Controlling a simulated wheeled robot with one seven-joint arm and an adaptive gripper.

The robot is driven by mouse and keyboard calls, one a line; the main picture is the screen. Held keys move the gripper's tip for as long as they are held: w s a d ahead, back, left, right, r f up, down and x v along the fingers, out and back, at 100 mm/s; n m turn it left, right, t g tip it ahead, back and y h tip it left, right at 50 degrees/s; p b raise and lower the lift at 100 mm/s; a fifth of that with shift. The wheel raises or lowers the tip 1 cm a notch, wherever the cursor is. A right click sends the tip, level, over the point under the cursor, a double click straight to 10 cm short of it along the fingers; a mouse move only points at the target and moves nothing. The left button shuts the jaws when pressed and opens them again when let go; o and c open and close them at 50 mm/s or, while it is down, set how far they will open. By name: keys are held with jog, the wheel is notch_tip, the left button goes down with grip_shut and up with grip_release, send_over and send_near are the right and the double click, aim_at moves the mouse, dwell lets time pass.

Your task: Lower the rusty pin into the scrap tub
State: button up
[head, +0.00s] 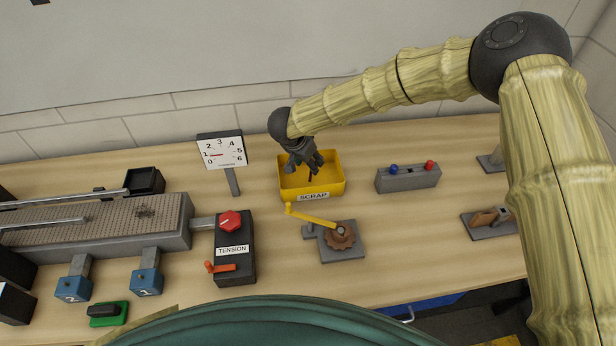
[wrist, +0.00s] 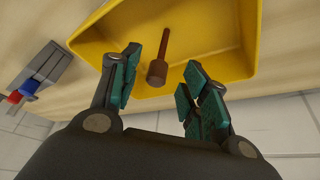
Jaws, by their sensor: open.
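The yellow scrap tub (head: 334,184) stands on the wooden table under my gripper (head: 307,163). In the wrist view the rusty pin (wrist: 162,52) is a brown rod with a thicker round end. It shows against the inside of the scrap tub (wrist: 215,45), its thick end toward my gripper. My gripper (wrist: 158,86) is open, its green-padded fingers apart on either side of the pin's thick end, with visible gaps. I cannot tell whether the pin rests on the tub's floor. In the head view the gripper hides the pin.
A grey box with a blue and a red button (head: 408,178) stands right of the tub. A yellow crank with a rusty gear (head: 339,236) stands in front. The dial gauge (head: 221,152) and black tension box (head: 235,255) are to the left. The wall is close behind.

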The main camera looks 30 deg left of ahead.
jog(key=v, duration=1.1)
jog(key=shift+s+r, duration=0.15)
jog(key=shift+r, duration=0.15)
